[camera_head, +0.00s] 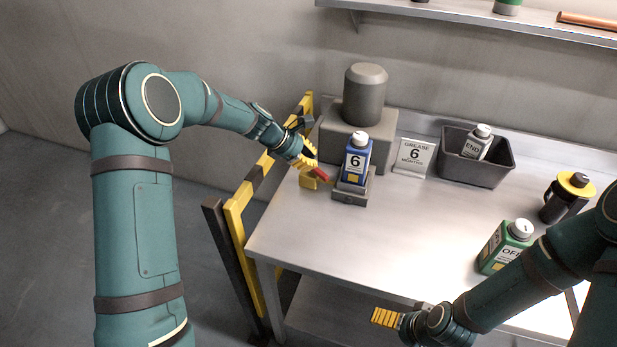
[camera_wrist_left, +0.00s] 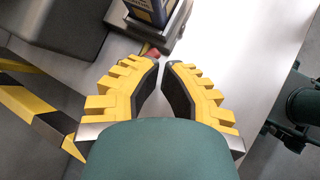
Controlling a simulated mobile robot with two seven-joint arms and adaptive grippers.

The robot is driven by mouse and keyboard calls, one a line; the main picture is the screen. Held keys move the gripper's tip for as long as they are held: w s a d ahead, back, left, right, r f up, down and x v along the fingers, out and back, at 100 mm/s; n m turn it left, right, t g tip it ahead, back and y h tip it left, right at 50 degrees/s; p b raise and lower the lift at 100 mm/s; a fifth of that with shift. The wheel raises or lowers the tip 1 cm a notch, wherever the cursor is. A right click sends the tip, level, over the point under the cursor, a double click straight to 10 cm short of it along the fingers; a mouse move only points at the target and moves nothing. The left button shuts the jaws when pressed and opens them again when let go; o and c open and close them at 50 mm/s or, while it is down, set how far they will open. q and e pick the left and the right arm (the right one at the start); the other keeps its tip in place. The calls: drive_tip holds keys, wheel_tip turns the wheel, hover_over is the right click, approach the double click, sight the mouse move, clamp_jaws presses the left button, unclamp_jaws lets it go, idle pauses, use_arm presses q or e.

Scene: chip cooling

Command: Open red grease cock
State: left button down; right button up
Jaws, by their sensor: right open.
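The red grease cock handle (camera_head: 322,174) sticks out at the left of the small grey stand holding a blue bottle (camera_head: 355,160) marked 6. My left gripper (camera_head: 312,160) is at the handle, pointing down to it. In the left wrist view a bit of the red handle (camera_wrist_left: 152,53) shows just beyond the left fingertip, partly hidden. The fingers of my left gripper (camera_wrist_left: 162,66) are apart by a narrow gap with nothing visible in it. My right gripper (camera_head: 384,318) is open and empty, in front of the table's front edge.
A grey machine (camera_head: 363,110) stands behind the blue bottle. A grease sign (camera_head: 413,157), a dark bin (camera_head: 478,180) with a bottle, a green bottle (camera_head: 503,250) and a black-yellow container (camera_head: 566,198) stand to the right. A striped barrier (camera_head: 240,220) runs along the table's left side. The middle table surface is clear.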

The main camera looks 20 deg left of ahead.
sight(318, 172)
use_arm(q)
drive_tip(key=s+a+f+n+t+y, duration=0.2)
drive_tip(key=s+a+f+n+t, duration=0.1)
drive_tip(key=s+a+n, duration=0.5)
drive_tip(key=shift+n, duration=0.3)
drive_tip(key=x, duration=0.4)
drive_tip(key=b+x, duration=0.1)
drive_tip(key=x, duration=0.2)
drive_tip(key=r+x, duration=0.1)
drive_tip(key=x, duration=0.3)
drive_tip(key=shift+w+d+f, duration=0.25)
drive_tip(key=shift+w+d, duration=0.2)
drive_tip(key=shift+w, duration=0.1)
drive_tip(key=shift+w+d+r+p, duration=0.25)
drive_tip(key=shift+w+d, duration=0.1)
drive_tip(key=shift+w, duration=0.15)
drive_tip(key=shift+w+d+r+p, duration=0.1)
drive_tip(key=shift+w+d+p, duration=0.2)
drive_tip(key=shift+w, duration=0.25)
drive_tip(key=shift+w+d+f, duration=0.1)
drive_tip(key=shift+w+d, duration=0.2)
drive_tip(key=shift+w, duration=0.25)
use_arm(e)
drive_tip(key=shift+s+r, duration=0.25)
drive_tip(key=shift+s, duration=0.1)
use_arm(q)
drive_tip(key=shift+d, duration=0.1)
